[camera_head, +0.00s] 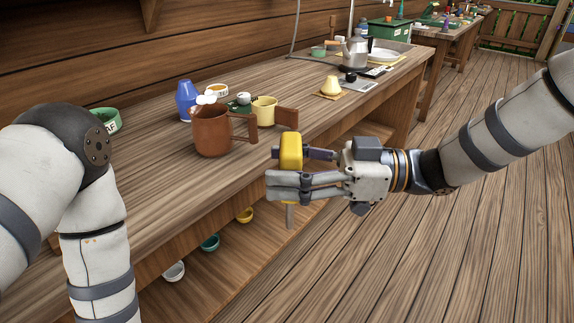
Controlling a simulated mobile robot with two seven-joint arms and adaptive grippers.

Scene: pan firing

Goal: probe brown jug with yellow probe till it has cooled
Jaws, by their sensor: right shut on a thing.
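The brown jug (211,133) stands upright on the wooden workbench (150,180), left of centre, its handle to the right. White puffs show just above its rim; I cannot tell what they are. My right gripper (284,170) is shut on the yellow probe (291,150), in front of the bench edge and to the right of the jug, apart from it. The probe's yellow body sticks up above the fingers, and a thin grey stem points down below them. My left arm enters at the left, but its gripper is out of view.
A blue vase (186,101) stands behind the jug, and a yellow pot (264,109) to its right. A green bowl (107,120) is at the left. A kettle (355,53) stands farther back. Small bowls sit on the shelf below. The floor at right is clear.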

